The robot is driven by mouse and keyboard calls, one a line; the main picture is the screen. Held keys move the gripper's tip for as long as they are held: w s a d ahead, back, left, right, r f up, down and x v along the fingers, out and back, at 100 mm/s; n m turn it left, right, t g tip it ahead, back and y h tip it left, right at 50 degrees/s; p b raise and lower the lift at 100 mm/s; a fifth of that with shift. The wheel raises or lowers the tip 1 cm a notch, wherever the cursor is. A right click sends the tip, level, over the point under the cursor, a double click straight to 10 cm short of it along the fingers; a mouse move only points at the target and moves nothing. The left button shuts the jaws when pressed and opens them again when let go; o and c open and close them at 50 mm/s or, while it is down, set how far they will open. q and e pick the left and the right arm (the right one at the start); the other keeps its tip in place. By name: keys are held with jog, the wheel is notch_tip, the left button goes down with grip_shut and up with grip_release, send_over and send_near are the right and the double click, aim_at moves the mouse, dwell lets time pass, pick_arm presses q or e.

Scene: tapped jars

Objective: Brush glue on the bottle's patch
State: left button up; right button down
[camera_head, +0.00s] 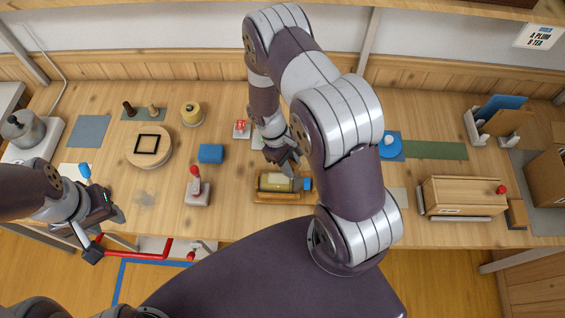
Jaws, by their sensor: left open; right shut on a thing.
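A bottle (272,186) with an olive-yellow body and a blue cap (307,184) lies on its side in a wooden cradle (282,199), cap to the right. A paler area shows on its upper side; I cannot tell if this is the patch. My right gripper (290,169) points down just above and behind the bottle. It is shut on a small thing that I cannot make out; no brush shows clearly. Whether it touches the bottle is unclear. My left gripper (112,232) is open and empty at the table's front left. No glue pot is identifiable for certain.
A yellow jar (191,116), a blue block (211,153), a round wooden board (150,154) and a red-knobbed stand (197,188) are left of the bottle. A wooden box (462,195) is at right. My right arm hides the table's middle.

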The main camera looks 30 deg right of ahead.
jog(key=shift+s+d, duration=0.25)
jog(key=shift+d, duration=0.3)
jog(key=shift+s+a, duration=0.1)
jog(key=shift+s+a, duration=0.6)
jog(key=shift+s, duration=0.35)
jog(key=shift+w+a, duration=0.6)
jog(key=shift+a, duration=0.35)
jog(key=shift+w+a, duration=0.6)
jog(key=shift+a, duration=0.3)
jog(key=shift+a, duration=0.1)
